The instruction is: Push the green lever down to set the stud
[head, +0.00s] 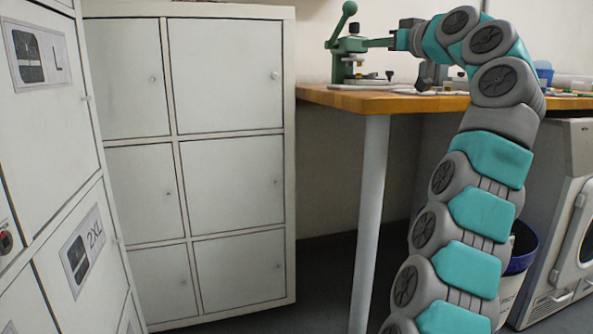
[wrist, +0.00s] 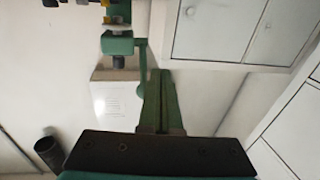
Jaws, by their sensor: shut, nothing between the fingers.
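The green lever (head: 341,22) stands up from the green press (head: 349,46), with its round knob at the top, tilted slightly right in the head view. My gripper (head: 370,43) is shut and empty. It points left at the upper part of the press, below the knob's height; I cannot tell whether it touches. The wrist view looks inverted. There, my shut green fingers (wrist: 160,73) reach upward in the picture, with the lever (wrist: 142,60) and its knob close beside them on the left. The press (wrist: 117,45) is further left. The stud is too small to make out.
The press stands on a wooden table (head: 330,97) with small items around its base. White lockers (head: 225,85) fill the left, and a grey machine (head: 560,225) stands at right. The wall behind the press is bare.

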